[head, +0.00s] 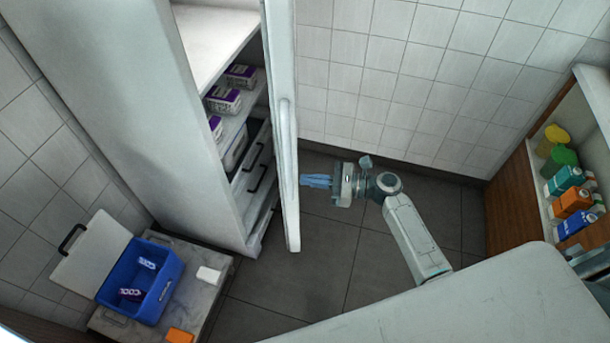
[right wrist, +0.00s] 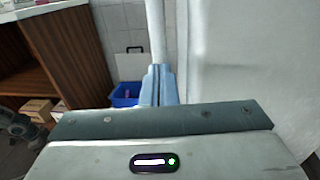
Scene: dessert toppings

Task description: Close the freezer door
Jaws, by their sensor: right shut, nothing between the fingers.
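The freezer (head: 205,35) stands at the left in the head view. Its white door (head: 292,190) is open, swung outward and seen nearly edge-on. Shelves with purple-and-white tubs (head: 222,100) show behind it. My right gripper (head: 304,181) is shut and empty, just right of the door, with its blue fingertips at or very near the door; contact is unclear. In the right wrist view its fingers (right wrist: 158,84) are together below a white upright bar (right wrist: 157,35), with a broad white panel (right wrist: 240,55) at the right.
A blue cooler box (head: 142,280) with an open lid (head: 92,254) sits on a low counter (head: 215,285) at lower left. A shelf of coloured bottles (head: 565,180) stands at right. Dark tiled floor (head: 320,260) is clear between.

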